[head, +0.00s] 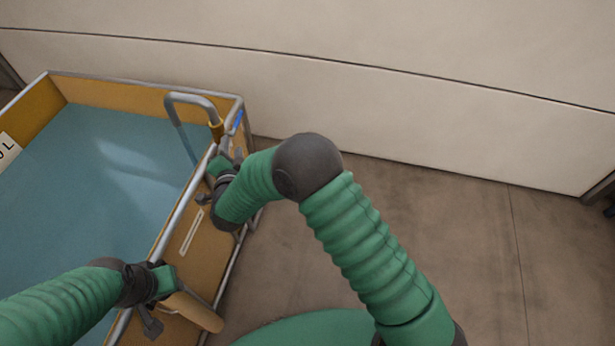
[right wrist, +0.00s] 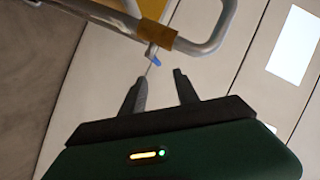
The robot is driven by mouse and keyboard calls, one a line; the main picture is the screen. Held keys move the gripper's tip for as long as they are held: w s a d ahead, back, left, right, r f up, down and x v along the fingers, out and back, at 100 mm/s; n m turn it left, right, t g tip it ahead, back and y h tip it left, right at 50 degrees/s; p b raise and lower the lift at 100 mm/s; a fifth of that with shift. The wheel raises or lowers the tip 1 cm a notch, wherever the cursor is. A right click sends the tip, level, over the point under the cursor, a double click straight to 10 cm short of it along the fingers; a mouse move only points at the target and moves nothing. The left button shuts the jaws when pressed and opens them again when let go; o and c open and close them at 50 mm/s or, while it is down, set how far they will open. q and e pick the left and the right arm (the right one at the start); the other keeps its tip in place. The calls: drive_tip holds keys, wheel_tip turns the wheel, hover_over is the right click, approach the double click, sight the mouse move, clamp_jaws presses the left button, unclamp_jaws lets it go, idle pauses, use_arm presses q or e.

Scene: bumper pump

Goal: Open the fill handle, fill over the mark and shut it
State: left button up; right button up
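A water-filled tank with orange walls and a grey metal rim (head: 150,80) stands at the left in the head view. A curved grey pipe (head: 193,96) with a brass collar (head: 217,131) rises at its right wall; a small blue part (head: 237,121) sits beside it. The right wrist view shows the pipe (right wrist: 212,40), collar (right wrist: 157,35) and blue part (right wrist: 153,56) ahead of the fingers. My right gripper (right wrist: 160,88) is open, with nothing between its fingertips. My left gripper (head: 160,301) is at the tank's near right wall, beside a tan cylinder (head: 196,312); its fingers are unclear.
A white-outlined strip (head: 192,231) is on the tank's right wall. A partly cut-off white label (head: 8,148) is on the far left wall. A pale wall (head: 400,90) stands behind. The brown floor (head: 480,250) at the right is clear.

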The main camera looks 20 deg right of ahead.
drive_tip(key=s+d+r+n+g+y+p, duration=0.3)
drive_tip(key=s+d+r+n+y+p, duration=0.15)
drive_tip(key=r+n+p, duration=0.35)
drive_tip(key=s+d+r+n+g+p, duration=0.2)
drive_tip(key=s+d+g, duration=0.1)
drive_tip(key=s, duration=0.6)
drive_tip(key=s+d+r+n+g+p, duration=0.2)
drive_tip(key=s+d, duration=0.4)
drive_tip(key=s, duration=0.3)
drive_tip(key=shift+r+g+h+p, duration=0.35)
drive_tip(key=shift+r+g+p, duration=0.25)
drive_tip(key=shift+g, duration=0.3)
